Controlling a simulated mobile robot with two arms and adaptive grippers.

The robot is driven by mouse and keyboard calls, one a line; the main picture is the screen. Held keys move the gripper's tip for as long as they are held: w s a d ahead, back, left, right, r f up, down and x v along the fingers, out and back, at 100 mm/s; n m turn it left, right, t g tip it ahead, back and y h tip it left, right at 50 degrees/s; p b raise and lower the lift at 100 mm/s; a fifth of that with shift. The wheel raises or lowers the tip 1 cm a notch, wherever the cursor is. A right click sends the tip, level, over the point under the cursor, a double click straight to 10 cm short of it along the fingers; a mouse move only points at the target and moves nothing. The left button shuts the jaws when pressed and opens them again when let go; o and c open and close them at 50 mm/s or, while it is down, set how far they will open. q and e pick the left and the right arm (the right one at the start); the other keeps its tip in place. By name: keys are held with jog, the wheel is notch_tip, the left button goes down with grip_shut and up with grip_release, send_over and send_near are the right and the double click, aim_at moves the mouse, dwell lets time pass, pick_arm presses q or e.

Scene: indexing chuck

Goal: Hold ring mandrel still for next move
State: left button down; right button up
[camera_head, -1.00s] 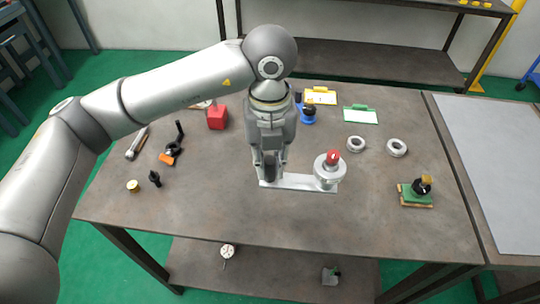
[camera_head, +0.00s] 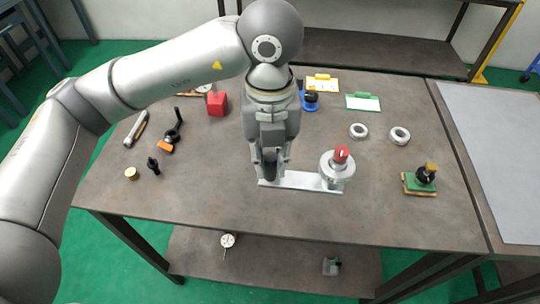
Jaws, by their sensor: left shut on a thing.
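My left gripper (camera_head: 270,174) points down over the left end of a flat silver base plate (camera_head: 300,181) on the workbench. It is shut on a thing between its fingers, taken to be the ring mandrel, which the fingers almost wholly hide. A round silver chuck (camera_head: 335,172) with a red top piece (camera_head: 341,154) stands upright at the right end of the plate, apart from the gripper. Two loose metal rings lie behind it to the right, one nearer (camera_head: 359,131) and one farther right (camera_head: 400,136). My right gripper is not in view.
The workbench (camera_head: 250,225) is clear in front. A red block (camera_head: 217,104), an orange-and-black clamp (camera_head: 166,146) and a brass piece (camera_head: 131,173) lie left. A green block with a black knob (camera_head: 420,181) sits right. Clipboards (camera_head: 363,102) lie at the back.

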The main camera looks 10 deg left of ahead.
pick_arm(q)
jog(key=shift+w+a+f+b, duration=0.15)
jog(key=shift+w+f+b, duration=1.55)
jog(key=shift+w+b, duration=0.15)
jog(key=shift+w+f+b, duration=0.2)
jog(key=shift+b, duration=0.1)
jog(key=shift+w+a+f+b, duration=0.1)
jog(key=shift+w+f+b, duration=0.6)
jog(key=shift+w+f, duration=0.05)
jog(key=shift+w+a+f+b, duration=0.15)
jog(key=shift+w+f+b, duration=0.9)
jog(key=shift+w+f, duration=0.25)
jog(key=shift+w+a+f+b, duration=0.1)
jog(key=shift+w+f+b, duration=1)
jog(key=shift+w, duration=0.25)
jog(key=shift+w+a+f, duration=0.1)
jog(key=shift+w+f, duration=0.2)
jog(key=shift+f, duration=0.05)
jog(key=shift+w+a+f+b, duration=0.1)
jog(key=shift+w+f+b, duration=0.6)
jog(key=shift+w+f, duration=0.25)
jog(key=shift+f, duration=0.1)
